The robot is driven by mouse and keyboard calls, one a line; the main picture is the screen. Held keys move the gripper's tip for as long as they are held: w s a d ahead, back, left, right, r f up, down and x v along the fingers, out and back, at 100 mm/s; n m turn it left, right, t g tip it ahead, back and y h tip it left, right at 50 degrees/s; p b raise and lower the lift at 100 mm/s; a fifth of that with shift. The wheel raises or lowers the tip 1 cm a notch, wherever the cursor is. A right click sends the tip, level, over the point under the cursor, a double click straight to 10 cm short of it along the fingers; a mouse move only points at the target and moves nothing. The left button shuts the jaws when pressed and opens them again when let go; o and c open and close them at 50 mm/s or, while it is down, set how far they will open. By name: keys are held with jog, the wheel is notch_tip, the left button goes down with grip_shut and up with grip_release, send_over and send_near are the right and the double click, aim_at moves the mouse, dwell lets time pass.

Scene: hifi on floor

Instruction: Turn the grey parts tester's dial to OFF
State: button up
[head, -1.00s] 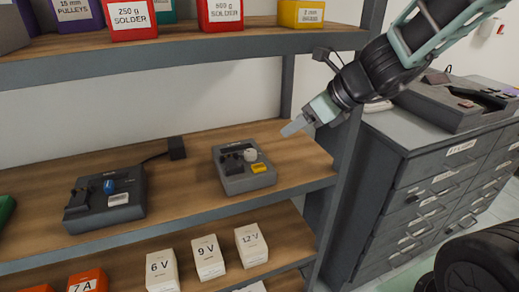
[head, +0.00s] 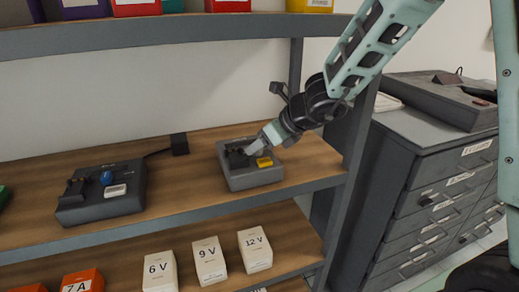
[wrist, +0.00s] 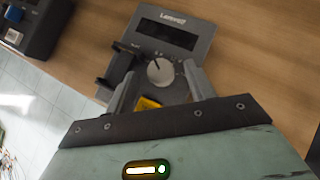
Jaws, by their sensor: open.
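The grey parts tester (head: 248,178) sits on the middle shelf, with a yellow label on its near right part. In the wrist view the tester (wrist: 190,62) shows a dark display, a black clip-like fixture at the left, and a round white dial (wrist: 159,72) with a pointer mark near its top. My gripper (head: 252,148) is over the tester and hides the dial in the head view. In the wrist view my open gripper (wrist: 158,76) has one finger on each side of the dial. I cannot tell whether the fingers touch it.
A darker tester with a blue dial (head: 106,178) stands to the left on the same shelf, with a black adapter (head: 179,144) behind. The upper shelf (head: 180,38) overhangs. A grey drawer cabinet (head: 430,180) stands right.

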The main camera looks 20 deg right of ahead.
jog(key=shift+w+a+f, duration=0.3)
jog(key=shift+w+f, duration=0.05)
jog(key=shift+f, duration=0.1)
jog(key=c, duration=1)
jog(key=n+p, duration=0.1)
jog(key=g+y+p, duration=0.1)
jog(key=shift+w+d+r+n+p, duration=0.1)
jog(key=shift+d+r+n+p, duration=0.1)
jog(key=shift+r+n+p, duration=0.2)
jog(key=shift+f+n+g+y+p, duration=0.15)
jog(key=shift+n+g+y+p, duration=0.3)
jog(key=shift+n+p, duration=0.45)
jog(key=shift+w+f+n+g+y+p, duration=0.15)
jog(key=shift+n+g+y+p, duration=0.15)
jog(key=shift+n, duration=0.2)
jog(key=o, duration=1)
